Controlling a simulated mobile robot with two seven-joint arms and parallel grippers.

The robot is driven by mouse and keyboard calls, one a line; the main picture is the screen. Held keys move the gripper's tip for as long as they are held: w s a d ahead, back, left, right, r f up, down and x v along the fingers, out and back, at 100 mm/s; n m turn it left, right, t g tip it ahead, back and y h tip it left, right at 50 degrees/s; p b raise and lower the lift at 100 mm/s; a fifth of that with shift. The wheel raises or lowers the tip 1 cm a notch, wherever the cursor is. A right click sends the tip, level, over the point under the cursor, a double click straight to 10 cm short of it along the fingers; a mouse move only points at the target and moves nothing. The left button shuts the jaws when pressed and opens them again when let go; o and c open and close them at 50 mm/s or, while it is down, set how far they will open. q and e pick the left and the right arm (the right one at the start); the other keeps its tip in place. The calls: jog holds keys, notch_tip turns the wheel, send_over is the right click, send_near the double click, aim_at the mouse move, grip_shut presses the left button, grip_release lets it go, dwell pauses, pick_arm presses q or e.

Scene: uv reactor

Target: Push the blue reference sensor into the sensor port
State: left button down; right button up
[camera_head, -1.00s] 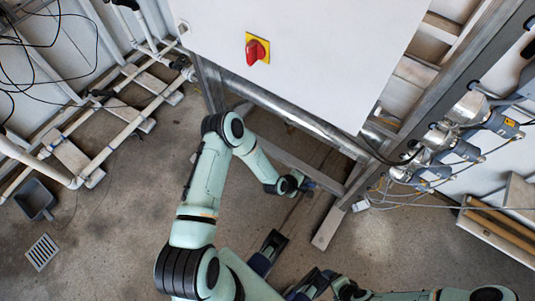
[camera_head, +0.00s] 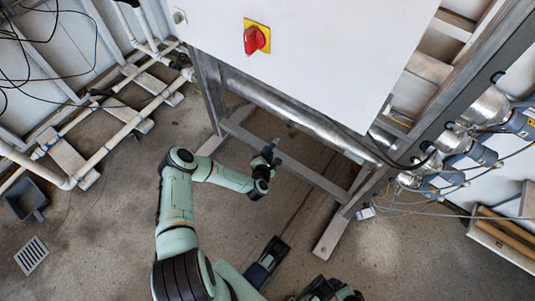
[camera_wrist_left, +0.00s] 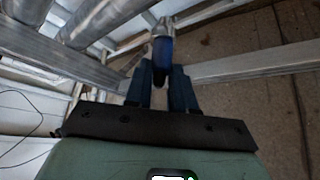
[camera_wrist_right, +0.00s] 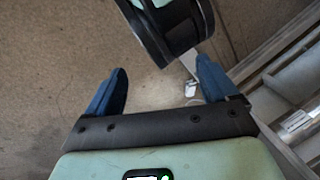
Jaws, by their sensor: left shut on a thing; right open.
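My left gripper (camera_head: 271,152) is below the metal pipe of the reactor frame in the head view. In the left wrist view its two dark blue fingers (camera_wrist_left: 161,80) are shut on the blue reference sensor (camera_wrist_left: 162,52), a rounded blue body with a metallic far end. The sensor points away from the gripper toward the frame. I cannot make out the sensor port in any view. My right gripper (camera_wrist_right: 160,88) is open and empty over the floor; its two fingers also show at the bottom of the head view (camera_head: 295,270).
A white cabinet with a red rotary switch (camera_head: 256,40) stands above the metal pipe (camera_head: 300,114). A grey frame beam (camera_head: 300,170) runs just beside the left gripper. Several metal cylinders with cables (camera_head: 470,148) are at the right. Floor is open at lower right.

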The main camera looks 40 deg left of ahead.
aim_at(276, 144)
jog(key=shift+s+r, duration=0.1)
pick_arm(q)
jog(key=shift+w+a+b, duration=0.15)
jog(key=shift+w+b, duration=0.45)
jog(key=shift+w, duration=0.85)
jog(key=shift+w+a+b, duration=0.15)
jog(key=shift+w+b, duration=0.4)
jog(key=shift+w, duration=1.3)
pick_arm(e)
jog(key=shift+t+h, duration=0.3)
jog(key=shift+t, duration=0.3)
jog(key=w+f, duration=0.1)
jog(key=w+d+f, duration=0.2)
jog(key=w, duration=0.1)
jog(key=shift+r, duration=0.2)
pick_arm(q)
jog(key=shift+w+a+r+b, duration=0.15)
jog(key=shift+w+b, duration=0.6)
jog(key=shift+w, duration=0.85)
pick_arm(e)
jog(key=shift+f, duration=0.95)
pick_arm(q)
jog(key=c, duration=0.9)
grip_release()
